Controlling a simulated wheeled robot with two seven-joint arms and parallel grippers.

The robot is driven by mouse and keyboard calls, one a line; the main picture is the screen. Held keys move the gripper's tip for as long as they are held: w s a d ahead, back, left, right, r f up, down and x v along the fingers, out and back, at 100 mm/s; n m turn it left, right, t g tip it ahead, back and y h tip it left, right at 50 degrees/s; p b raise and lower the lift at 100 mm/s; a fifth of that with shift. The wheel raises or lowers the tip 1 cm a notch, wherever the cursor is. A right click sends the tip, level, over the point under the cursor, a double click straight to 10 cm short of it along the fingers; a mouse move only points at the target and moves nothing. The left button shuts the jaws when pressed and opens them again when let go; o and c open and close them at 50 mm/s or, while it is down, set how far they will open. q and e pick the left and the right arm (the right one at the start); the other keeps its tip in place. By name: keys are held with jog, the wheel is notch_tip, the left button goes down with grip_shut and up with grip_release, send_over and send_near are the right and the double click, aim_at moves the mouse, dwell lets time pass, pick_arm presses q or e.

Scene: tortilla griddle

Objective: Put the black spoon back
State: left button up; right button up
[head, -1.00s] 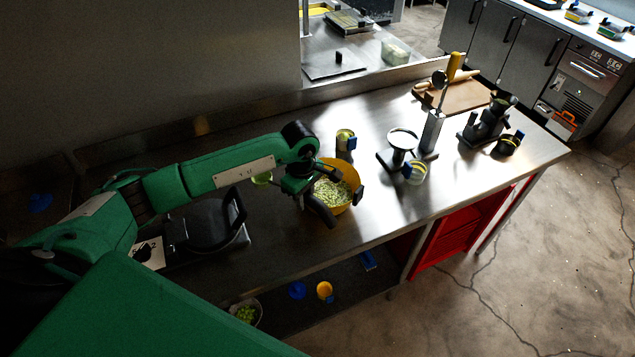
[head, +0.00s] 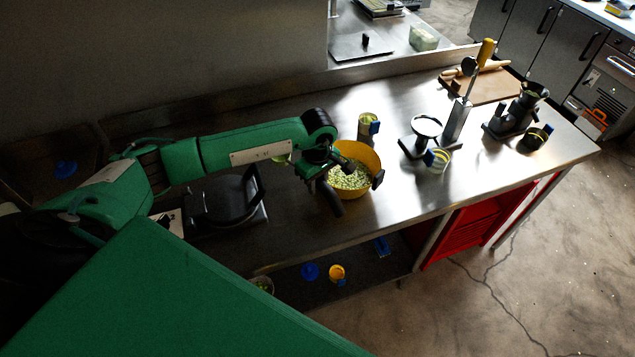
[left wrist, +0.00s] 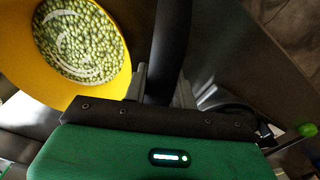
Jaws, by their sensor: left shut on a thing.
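My left gripper (head: 319,172) is at the left side of a yellow bowl (head: 372,157) of green pieces. In the left wrist view, the gripper (left wrist: 163,88) is shut on a thick black bar, which I take to be the black spoon (left wrist: 168,45). The yellow bowl (left wrist: 120,83) is close by on the left there. In the head view the black spoon (head: 330,198) shows as a dark bar slanting down from the gripper, in front of the bowl's left side. Its far end is not clear. My right gripper is not in view.
A metal canister (head: 458,120) holding a yellow-handled utensil stands further right, beside a black stand with a round top (head: 426,127). Small containers (head: 368,125) are near the bowl. A dark press or griddle (head: 225,205) lies left, under my arm. The steel counter (head: 400,205) is clear in front.

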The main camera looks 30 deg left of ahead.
pick_arm(q)
notch_tip(320, 180, down, 4)
jog(key=b, duration=0.3)
jog(key=shift+f+b, duration=1)
jog(key=shift+b, duration=0.15)
jog(key=o, duration=1)
jog(key=shift+r, duration=0.1)
